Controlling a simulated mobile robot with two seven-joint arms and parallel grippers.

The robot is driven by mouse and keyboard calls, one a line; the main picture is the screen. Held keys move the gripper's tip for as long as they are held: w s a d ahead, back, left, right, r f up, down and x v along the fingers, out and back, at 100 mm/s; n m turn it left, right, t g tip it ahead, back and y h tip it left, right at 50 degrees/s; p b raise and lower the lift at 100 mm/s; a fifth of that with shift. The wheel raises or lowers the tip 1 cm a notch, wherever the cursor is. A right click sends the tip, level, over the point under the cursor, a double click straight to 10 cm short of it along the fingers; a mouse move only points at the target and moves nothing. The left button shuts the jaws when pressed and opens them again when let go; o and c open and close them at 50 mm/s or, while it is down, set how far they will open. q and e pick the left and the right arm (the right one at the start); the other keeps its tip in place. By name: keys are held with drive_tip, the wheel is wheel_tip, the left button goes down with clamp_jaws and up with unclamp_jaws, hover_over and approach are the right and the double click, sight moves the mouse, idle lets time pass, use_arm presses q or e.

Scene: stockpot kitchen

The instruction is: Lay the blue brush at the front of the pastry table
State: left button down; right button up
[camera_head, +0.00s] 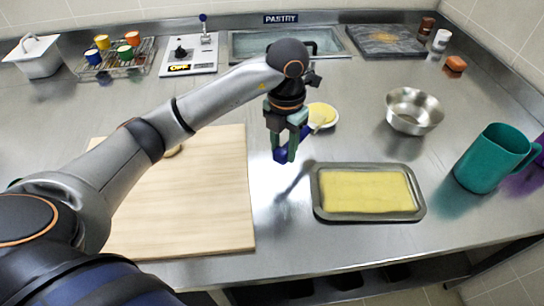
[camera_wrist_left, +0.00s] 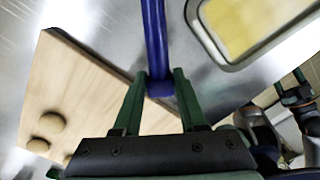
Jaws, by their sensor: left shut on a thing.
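My left gripper (camera_head: 287,150) points down, shut on the handle of the blue brush (camera_head: 280,156). The brush is held above the steel table (camera_head: 285,220), between the wooden board and the sheet tray. Its handle end is low and its far end slants up to the right, in front of the small yellow dish. In the left wrist view the blue handle (camera_wrist_left: 154,40) runs up from between the fingertips (camera_wrist_left: 160,78); its brush end is out of that view. Dark green parts at that view's right edge may be my right gripper (camera_wrist_left: 296,92); its jaws are unclear.
A wooden board (camera_head: 215,215) lies left, partly under my arm, with dough rounds (camera_wrist_left: 52,122) on it. A tray with a yellow sheet (camera_head: 368,217) lies right. A yellow dish (camera_head: 331,108), steel bowl (camera_head: 413,112) and teal jug (camera_head: 488,160) stand behind or right. The front strip between board and tray is bare.

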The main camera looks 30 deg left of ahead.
sight(273, 168)
use_arm(q)
drive_tip(key=a+f, duration=0.1)
drive_tip(key=f, duration=0.1)
drive_tip(key=w+a+f, duration=0.1)
drive_tip(key=a+f, duration=0.1)
wheel_tip(273, 168, down, 3)
drive_tip(key=shift+w+a+f+p, duration=0.1)
drive_tip(key=shift+a+f+p, duration=0.05)
drive_tip(key=shift+p, duration=0.5)
drive_tip(key=shift+c, duration=2.3)
unclamp_jaws()
wheel_tip(273, 168, up, 12)
